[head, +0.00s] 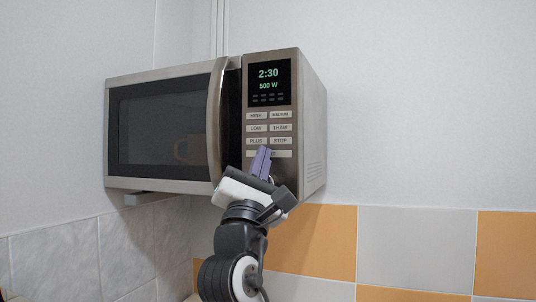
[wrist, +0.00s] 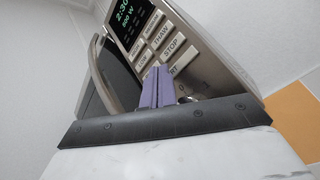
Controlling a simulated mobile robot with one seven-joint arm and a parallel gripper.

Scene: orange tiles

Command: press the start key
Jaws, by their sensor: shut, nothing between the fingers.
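The start key (head: 284,154) is the wide key at the bottom of the keypad, partly hidden behind my fingers. In the wrist view only the end of its label, "RT", shows on the start key (wrist: 178,69). My gripper (head: 265,149) is shut and empty, its purple fingertips in front of the start key. The fingertips (wrist: 157,68) overlap the key in the wrist view too; I cannot tell whether they touch it.
The stop key (head: 280,141) and plus key (head: 256,141) are just above the fingertips. The curved door handle (head: 215,120) stands out left of the panel. A mug (head: 190,150) shows dimly behind the door glass. The wall to the right is clear.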

